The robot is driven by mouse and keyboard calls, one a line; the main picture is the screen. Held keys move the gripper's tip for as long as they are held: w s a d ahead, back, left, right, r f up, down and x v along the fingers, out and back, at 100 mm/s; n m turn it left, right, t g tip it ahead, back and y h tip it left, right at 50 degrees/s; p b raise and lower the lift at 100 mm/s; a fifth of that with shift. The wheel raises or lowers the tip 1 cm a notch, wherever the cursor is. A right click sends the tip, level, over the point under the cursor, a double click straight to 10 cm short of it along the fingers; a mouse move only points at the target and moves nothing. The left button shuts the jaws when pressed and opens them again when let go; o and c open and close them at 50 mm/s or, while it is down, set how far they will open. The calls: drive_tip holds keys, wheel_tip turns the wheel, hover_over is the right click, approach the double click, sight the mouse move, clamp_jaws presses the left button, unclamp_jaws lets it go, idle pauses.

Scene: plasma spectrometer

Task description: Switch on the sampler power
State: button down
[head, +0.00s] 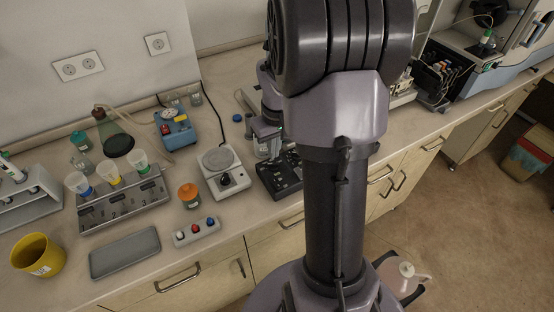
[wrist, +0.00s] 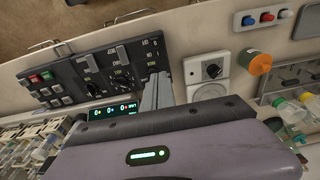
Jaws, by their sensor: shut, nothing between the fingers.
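A black control panel (head: 275,180) lies on the bench, partly hidden behind my arm in the head view. In the wrist view the panel (wrist: 60,80) shows dials, raised switch levers, and red, green and grey buttons. A green digital display (wrist: 112,110) is lit beside it. I cannot read which switch is the sampler power or its position. My gripper (wrist: 157,88) is shut and empty, its grey fingers over the panel's edge near small 0 and 1 marks. In the head view my gripper (head: 268,146) is just above the panel's back part; I cannot tell whether it touches.
A white stirrer with a knob (head: 224,178) stands left of the panel. An orange-capped jar (head: 189,195) and a box with coloured buttons (head: 197,231) are near the front edge. A blue device (head: 176,130) and flask (head: 115,138) stand behind. An instrument (head: 465,62) is at right.

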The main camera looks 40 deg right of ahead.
drive_tip(key=shift+w+r+p, duration=0.15)
drive_tip(key=shift+r+p, duration=0.05)
drive_tip(key=shift+r, duration=0.65)
drive_tip(key=shift+w+r+p, duration=0.1)
drive_tip(key=shift+r+p, duration=0.05)
drive_tip(key=shift+r, duration=0.65)
drive_tip(key=shift+d, duration=0.1)
